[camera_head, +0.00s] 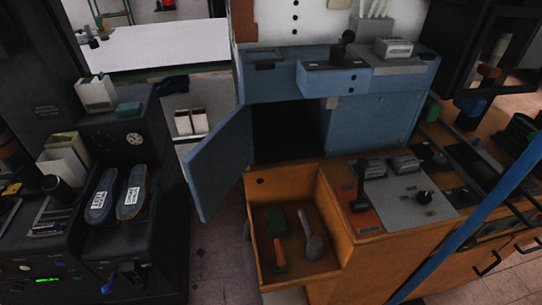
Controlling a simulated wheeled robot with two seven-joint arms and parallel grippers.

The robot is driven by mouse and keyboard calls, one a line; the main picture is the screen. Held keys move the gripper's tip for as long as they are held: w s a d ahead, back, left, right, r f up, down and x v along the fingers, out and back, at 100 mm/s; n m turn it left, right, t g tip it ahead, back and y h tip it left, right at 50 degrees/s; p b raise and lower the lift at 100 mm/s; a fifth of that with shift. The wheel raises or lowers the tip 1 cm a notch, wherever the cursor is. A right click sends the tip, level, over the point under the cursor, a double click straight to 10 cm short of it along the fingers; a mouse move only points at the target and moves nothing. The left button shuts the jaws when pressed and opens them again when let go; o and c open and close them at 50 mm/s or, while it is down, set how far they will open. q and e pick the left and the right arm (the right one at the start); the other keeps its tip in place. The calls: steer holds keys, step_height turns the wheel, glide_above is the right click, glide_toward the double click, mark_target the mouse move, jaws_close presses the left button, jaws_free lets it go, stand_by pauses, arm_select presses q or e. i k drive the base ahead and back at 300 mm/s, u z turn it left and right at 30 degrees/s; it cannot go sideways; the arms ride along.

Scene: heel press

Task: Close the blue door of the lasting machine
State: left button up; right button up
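The blue door (217,160) of the lasting machine stands open. It is hinged at the left side of the blue cabinet (372,125) and swings out toward me and to the left. The dark opening (283,132) behind it is exposed, and its inside is too dark to make out. The door's lower outer corner hangs over the floor, left of the orange drawer. I cannot make out either of my grippers in this view.
An open orange drawer (262,250) juts out below the cabinet, holding a green block (277,222) and hand tools. A dark machine with two shoe soles (131,192) stands at left. Tiled floor (208,250) lies between. A blue bar (480,220) crosses the right side.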

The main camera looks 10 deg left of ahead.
mark_target(212, 168)
steer(key=z, duration=2.4)
steer(key=k, duration=1.9)
steer(key=u, duration=1.5)
steer(key=k, duration=0.5)
steer(key=u, duration=0.7)
steer(key=i, duration=0.9)
steer(key=z, duration=0.35)
